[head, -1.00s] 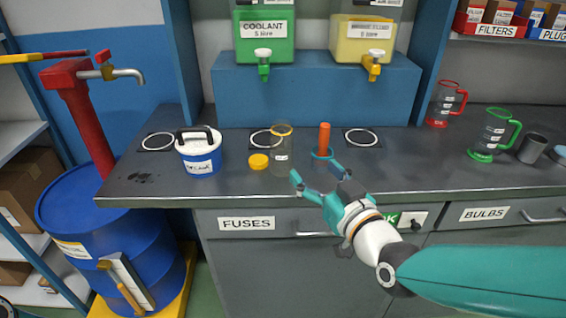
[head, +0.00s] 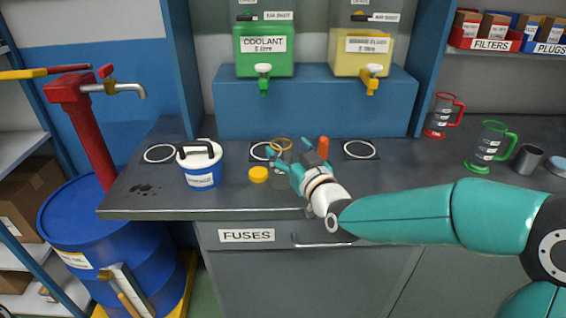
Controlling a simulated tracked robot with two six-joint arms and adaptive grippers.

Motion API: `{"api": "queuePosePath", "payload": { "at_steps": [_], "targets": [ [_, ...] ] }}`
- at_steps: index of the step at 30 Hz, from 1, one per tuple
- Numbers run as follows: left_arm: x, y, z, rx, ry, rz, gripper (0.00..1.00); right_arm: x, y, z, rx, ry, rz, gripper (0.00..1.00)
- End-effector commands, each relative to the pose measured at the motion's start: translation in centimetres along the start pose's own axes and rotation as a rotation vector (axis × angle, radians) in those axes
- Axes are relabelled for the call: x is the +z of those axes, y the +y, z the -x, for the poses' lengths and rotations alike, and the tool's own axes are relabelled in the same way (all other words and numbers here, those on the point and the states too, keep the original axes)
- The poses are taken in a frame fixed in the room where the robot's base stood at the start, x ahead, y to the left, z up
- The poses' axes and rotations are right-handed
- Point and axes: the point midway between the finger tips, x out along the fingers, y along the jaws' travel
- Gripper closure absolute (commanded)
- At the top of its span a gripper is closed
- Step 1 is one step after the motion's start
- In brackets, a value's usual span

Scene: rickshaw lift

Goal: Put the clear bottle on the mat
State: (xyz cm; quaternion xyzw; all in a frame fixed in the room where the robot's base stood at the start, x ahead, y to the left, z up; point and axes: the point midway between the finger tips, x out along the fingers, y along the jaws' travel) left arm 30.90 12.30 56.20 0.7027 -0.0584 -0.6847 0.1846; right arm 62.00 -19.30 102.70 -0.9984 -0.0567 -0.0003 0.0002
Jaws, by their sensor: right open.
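The clear bottle (head: 280,182) stands upright on the workbench, with a yellow rim at its open top. My right gripper (head: 284,160) is open at the bottle, its teal fingers overlapping the upper part in the picture. I cannot tell whether they touch it. Three dark mats with white rings lie along the back of the bench: a left mat (head: 158,154), a middle mat (head: 256,151) partly hidden behind the bottle and fingers, and a right mat (head: 361,150). My left gripper is not in view.
A yellow cap (head: 258,175) lies just left of the bottle. A white-and-blue tub (head: 202,172) stands further left. An orange-handled tool (head: 323,147) stands behind my gripper. Red (head: 440,115) and green (head: 487,148) jugs stand right. The blue dispenser stand (head: 316,103) rises behind.

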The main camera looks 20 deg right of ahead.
Motion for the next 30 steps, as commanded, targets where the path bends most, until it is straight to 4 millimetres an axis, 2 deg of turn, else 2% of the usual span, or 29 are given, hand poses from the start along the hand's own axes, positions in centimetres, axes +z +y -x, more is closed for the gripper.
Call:
{"api": "queuePosePath", "payload": {
  "at_steps": [3,7,16,17,27,29,30],
  "targets": [
    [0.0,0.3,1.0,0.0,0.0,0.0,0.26,-0.2,0.0,-1.9,0.0,-0.002,0.0,0.26],
    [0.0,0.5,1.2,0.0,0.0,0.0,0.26,-0.1,0.0,-3.4,0.0,-0.001,-0.001,0.26],
    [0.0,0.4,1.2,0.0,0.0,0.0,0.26,0.0,0.0,-3.9,-0.001,0.0,-0.001,0.26],
    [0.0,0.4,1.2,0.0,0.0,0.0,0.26,0.0,0.0,-3.9,0.0,0.0,-0.001,0.3],
    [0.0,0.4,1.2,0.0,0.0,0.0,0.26,0.0,0.0,-3.9,0.0,-0.001,-0.001,0.86],
    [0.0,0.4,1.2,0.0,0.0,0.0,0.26,-0.1,0.0,-3.9,0.0,0.0,0.0,0.96],
    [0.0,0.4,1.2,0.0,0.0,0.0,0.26,-0.1,0.0,-3.9,0.0,0.0,0.0,0.97]
  ]
}}
